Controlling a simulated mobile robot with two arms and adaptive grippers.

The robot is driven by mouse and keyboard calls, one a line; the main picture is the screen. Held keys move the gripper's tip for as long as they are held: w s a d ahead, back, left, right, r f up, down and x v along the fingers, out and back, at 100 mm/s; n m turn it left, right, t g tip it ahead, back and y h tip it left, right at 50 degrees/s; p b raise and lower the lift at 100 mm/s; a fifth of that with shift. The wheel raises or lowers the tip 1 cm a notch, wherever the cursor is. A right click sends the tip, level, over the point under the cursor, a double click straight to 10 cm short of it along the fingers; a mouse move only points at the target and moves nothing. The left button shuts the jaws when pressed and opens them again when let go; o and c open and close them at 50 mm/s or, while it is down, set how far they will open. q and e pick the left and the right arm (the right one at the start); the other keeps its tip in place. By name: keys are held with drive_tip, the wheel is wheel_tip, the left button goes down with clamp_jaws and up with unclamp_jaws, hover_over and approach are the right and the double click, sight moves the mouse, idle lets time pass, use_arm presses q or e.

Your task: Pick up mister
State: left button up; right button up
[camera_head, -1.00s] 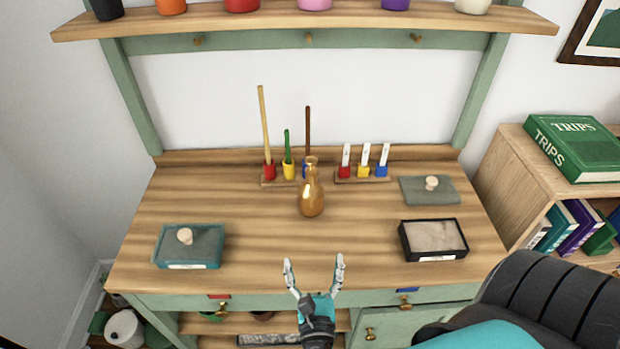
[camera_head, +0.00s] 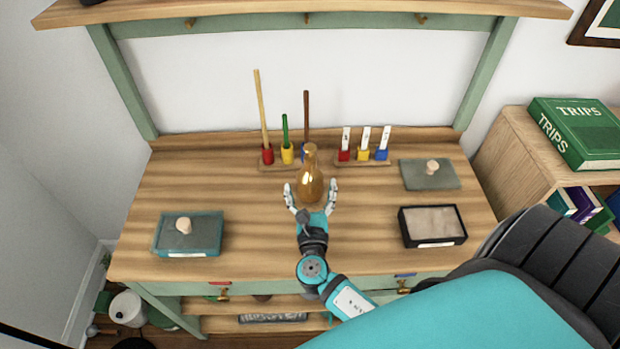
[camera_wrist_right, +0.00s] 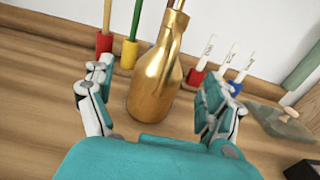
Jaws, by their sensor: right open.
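The mister (camera_head: 311,182) is a shiny gold bottle with a narrow neck, standing upright on the wooden desk (camera_head: 260,240). My right gripper (camera_head: 311,190) is open, with one finger on each side of the mister's lower body. In the right wrist view the mister (camera_wrist_right: 157,82) stands between the open fingers (camera_wrist_right: 155,95), and gaps show on both sides of it. The left gripper is not in view.
Behind the mister stand holders with red, green and yellow tools (camera_head: 286,152) and white-topped tools (camera_head: 364,150). A teal tray (camera_head: 190,248) is at left, a black tray (camera_head: 432,241) and a grey-green slab (camera_head: 440,180) at right. Desk space beside the gripper is clear.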

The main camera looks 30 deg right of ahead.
drive_tip(key=p+x, duration=0.1)
drive_tip(key=x, duration=0.3)
drive_tip(key=shift+w+d+f, duration=0.15)
drive_tip(key=shift+d, duration=0.05)
drive_tip(key=shift+w+d+f, duration=0.1)
drive_tip(key=shift+w+d, duration=0.15)
drive_tip(key=shift+w, duration=0.2)
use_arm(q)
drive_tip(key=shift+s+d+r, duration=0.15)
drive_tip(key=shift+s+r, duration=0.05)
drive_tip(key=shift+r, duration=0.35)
use_arm(e)
drive_tip(key=shift+s, duration=0.1)
drive_tip(key=shift+c, duration=0.8)
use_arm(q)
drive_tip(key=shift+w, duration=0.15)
use_arm(e)
drive_tip(key=c, duration=1.3)
